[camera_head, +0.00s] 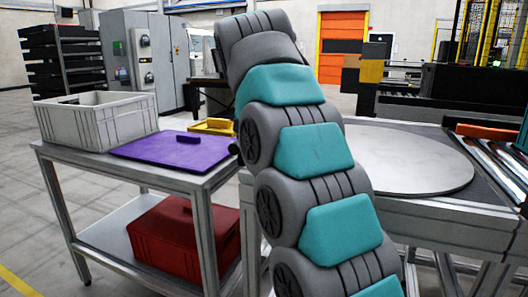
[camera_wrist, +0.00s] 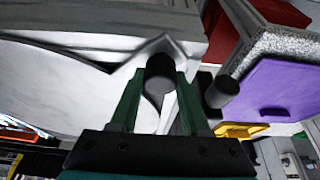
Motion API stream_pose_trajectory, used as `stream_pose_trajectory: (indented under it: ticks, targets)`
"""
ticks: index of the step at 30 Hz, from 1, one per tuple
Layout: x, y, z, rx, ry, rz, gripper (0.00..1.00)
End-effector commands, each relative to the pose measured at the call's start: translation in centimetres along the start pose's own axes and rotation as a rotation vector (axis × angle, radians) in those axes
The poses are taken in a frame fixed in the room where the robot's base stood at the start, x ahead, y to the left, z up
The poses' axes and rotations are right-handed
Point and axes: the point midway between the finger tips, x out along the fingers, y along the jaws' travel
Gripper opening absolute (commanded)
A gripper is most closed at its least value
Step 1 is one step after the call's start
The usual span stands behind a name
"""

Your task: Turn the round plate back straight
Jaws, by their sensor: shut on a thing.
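The round plate (camera_head: 405,160) is a pale grey disc lying flat on a metal table at the right in the head view. My arm hides its left part. In the wrist view a pale surface at the left, likely the plate (camera_wrist: 60,85), reaches towards my fingers. My gripper (camera_wrist: 160,75) has its two green fingers on either side of a dark round peg (camera_wrist: 161,72) and is shut on it. I cannot tell how the peg joins the plate. A second dark peg (camera_wrist: 224,91) stands to the right, outside the fingers. The head view hides my gripper behind the arm.
A side cart holds a grey crate (camera_head: 98,118), a purple board (camera_head: 170,152) with a handle and a yellow item (camera_head: 212,126). A red crate (camera_head: 180,235) sits on its lower shelf. A roller conveyor (camera_head: 500,150) lies right of the plate.

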Motion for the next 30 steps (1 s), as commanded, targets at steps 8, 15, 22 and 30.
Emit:
stream_pose_trajectory:
  ticks: [8,15,22,30]
  targets:
    - [-0.01,-0.01,0.00,0.000,0.000,0.000,0.06]
    - [-0.01,-0.01,-0.01,0.000,0.000,0.000,0.00]
    - [-0.02,-0.01,-0.02,0.000,0.001,-0.001,0.00]
    - [-0.03,-0.01,-0.01,0.000,0.001,-0.001,0.00]
